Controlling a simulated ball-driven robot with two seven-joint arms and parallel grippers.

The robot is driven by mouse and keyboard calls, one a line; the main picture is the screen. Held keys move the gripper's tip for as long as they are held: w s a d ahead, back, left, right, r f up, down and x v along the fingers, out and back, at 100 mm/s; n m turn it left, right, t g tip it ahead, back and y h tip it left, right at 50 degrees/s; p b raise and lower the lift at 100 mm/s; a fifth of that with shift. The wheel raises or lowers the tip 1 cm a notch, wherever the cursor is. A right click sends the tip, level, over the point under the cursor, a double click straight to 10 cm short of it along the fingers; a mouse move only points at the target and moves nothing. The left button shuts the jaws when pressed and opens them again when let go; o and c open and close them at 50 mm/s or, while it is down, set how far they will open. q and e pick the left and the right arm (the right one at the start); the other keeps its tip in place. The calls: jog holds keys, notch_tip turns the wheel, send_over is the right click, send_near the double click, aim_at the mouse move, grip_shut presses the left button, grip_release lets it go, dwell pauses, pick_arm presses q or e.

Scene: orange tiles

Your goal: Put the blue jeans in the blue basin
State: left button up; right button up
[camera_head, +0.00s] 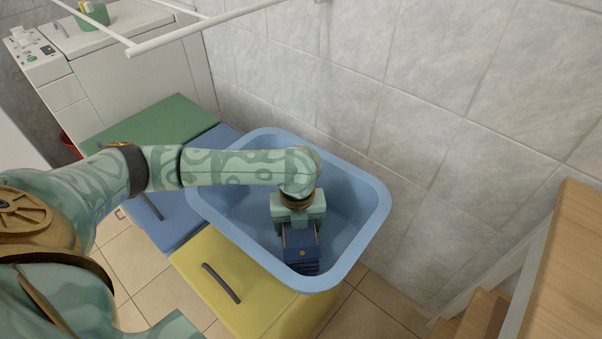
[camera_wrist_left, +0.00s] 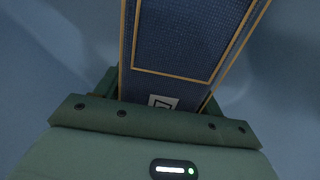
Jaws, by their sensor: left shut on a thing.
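The blue basin (camera_head: 373,215) stands on top of the coloured cabinets, and its open top faces up. My left gripper (camera_head: 298,222) reaches down inside the basin, in its near part. It is shut on the blue jeans (camera_head: 301,240), a dark blue folded piece with orange-yellow stitching. The jeans also show in the left wrist view (camera_wrist_left: 185,45), between the green fingers, with the blue basin surface around them. Whether the jeans touch the basin floor cannot be told. My right gripper is out of view.
The basin sits over blue and yellow cabinets (camera_head: 232,282), with a green one (camera_head: 150,130) to the left. A tiled wall (camera_head: 420,130) is close behind. A white drying rack bar (camera_head: 200,27) hangs at top left. Wooden steps (camera_head: 565,265) are at right.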

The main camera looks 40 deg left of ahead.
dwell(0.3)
pick_arm(q)
jog(key=o, duration=1.5)
jog(key=shift+f, duration=0.1)
notch_tip(320, 180, up, 3)
jog(key=shift+w+r+p, duration=0.1)
jog(key=shift+p, duration=1)
notch_tip(320, 180, up, 9)
jog(key=p, duration=0.5)
jog(key=shift+r+p, duration=0.1)
jog(key=shift+p, duration=0.3)
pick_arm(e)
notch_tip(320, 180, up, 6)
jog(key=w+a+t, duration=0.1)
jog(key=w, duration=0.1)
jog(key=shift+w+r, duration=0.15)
